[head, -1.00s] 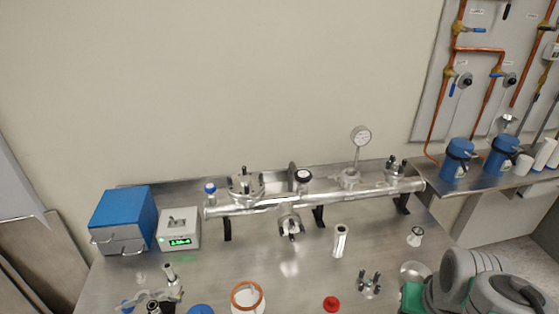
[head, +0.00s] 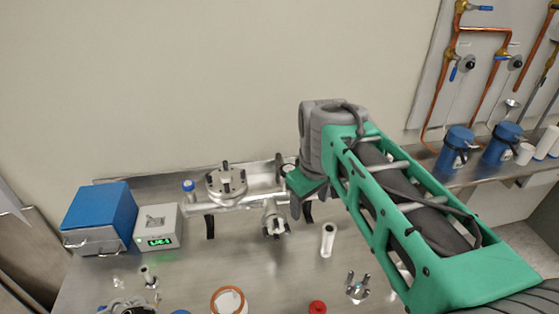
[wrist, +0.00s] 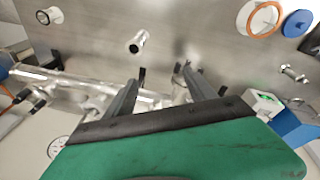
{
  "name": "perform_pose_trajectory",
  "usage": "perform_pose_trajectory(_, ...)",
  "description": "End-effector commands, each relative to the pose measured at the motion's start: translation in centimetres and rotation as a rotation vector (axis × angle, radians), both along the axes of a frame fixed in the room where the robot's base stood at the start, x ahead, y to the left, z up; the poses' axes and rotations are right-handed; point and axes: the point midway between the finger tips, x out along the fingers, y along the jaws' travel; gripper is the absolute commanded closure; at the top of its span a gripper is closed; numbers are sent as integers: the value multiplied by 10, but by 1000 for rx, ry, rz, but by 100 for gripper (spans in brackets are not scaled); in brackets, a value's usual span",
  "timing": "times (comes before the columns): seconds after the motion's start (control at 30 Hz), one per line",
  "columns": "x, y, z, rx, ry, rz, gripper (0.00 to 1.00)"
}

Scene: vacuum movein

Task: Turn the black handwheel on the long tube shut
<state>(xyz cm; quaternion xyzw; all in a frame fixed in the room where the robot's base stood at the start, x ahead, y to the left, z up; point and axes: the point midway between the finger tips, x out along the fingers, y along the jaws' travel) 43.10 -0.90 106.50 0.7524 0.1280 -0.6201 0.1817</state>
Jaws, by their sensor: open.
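The long silver tube (head: 198,208) lies across the steel bench, and part of it shows in the wrist view (wrist: 72,84). The black handwheel (head: 287,169) stands up from the middle of the tube, just left of my wrist and partly covered by it. I cannot pick it out in the wrist view. My gripper (head: 303,207) is open over the tube, close to the handwheel. In the wrist view its two dark fingers (wrist: 163,75) are spread apart with nothing clearly held between them. My arm hides the tube's right part in the head view.
A grey controller (head: 158,228) and blue box (head: 98,216) stand left. A short metal tube (head: 328,240) and red cap (head: 317,307) are in front. A gauge (wrist: 57,147) shows in the wrist view.

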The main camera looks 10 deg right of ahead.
Motion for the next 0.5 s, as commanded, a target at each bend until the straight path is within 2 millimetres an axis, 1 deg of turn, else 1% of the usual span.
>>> perform_pose_trajectory(0.03,30,0,17,-25,36,118,31)
perform_pose_trajectory(0.07,45,0,25,-39,58,197,30)
perform_pose_trajectory(0.1,66,1,35,-54,85,303,30)
perform_pose_trajectory(0.2,111,4,49,-72,143,551,30)
perform_pose_trajectory(0.23,122,5,52,-73,155,617,30)
perform_pose_trajectory(0.3,142,8,54,-71,180,747,30)
perform_pose_trajectory(0.33,148,9,55,-69,186,793,30)
perform_pose_trajectory(0.4,159,11,56,-65,196,871,30)
perform_pose_trajectory(0.5,165,11,52,-62,201,925,30)
